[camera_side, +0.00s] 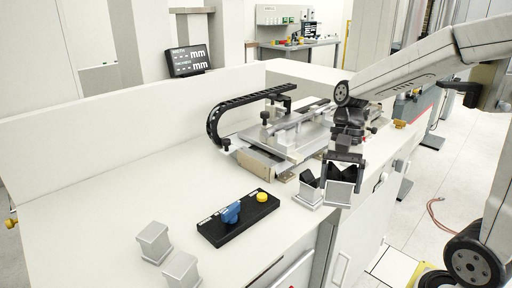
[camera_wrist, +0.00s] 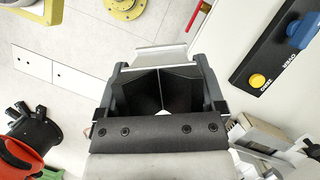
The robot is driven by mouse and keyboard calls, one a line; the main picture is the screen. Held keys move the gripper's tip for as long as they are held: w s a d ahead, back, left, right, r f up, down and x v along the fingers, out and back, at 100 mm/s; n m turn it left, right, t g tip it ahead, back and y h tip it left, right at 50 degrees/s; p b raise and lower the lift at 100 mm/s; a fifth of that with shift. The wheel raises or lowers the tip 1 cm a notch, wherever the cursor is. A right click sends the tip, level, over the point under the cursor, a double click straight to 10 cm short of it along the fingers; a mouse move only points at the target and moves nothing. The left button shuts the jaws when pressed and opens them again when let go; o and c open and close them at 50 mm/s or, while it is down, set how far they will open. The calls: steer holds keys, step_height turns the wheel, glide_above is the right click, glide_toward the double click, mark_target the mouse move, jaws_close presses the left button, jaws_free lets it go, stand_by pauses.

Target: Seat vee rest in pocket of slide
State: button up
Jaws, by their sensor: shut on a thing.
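My gripper (camera_side: 343,163) is shut on a vee rest (camera_side: 340,194), a silver block with a black vee-shaped top. It hangs upright beneath the fingers, near the front edge of the bench. In the wrist view the black vee faces (camera_wrist: 143,92) show between the two fingers of my gripper (camera_wrist: 161,88). The slide (camera_side: 295,140) is a silver plated assembly on the bench, behind and left of the held rest. I cannot make out its pocket. A second block with a black vee top (camera_side: 307,192) stands just left of the held one; whether they touch is unclear.
A black control panel (camera_side: 236,222) with a blue knob and yellow button lies at front left. Two silver blocks (camera_side: 153,242) (camera_side: 181,270) stand at the near left. A black cable chain (camera_side: 235,107) arches beside the slide. The bench's left middle is clear.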

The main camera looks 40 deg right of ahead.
steer(key=w+d+n+t+h, duration=0.2)
steer(key=d+n+h, duration=0.6)
steer(key=d+n, duration=2.1)
steer(key=shift+w+d+r+n, duration=0.2)
steer(key=shift+d+r+n, duration=0.1)
steer(key=shift+n, duration=0.1)
steer(key=w+d+f, duration=0.8)
steer(key=w+f, duration=0.1)
steer(key=w, duration=0.1)
steer(key=shift+w+d+f, duration=0.15)
steer(key=shift+w+d, duration=0.1)
steer(key=shift+w, duration=0.05)
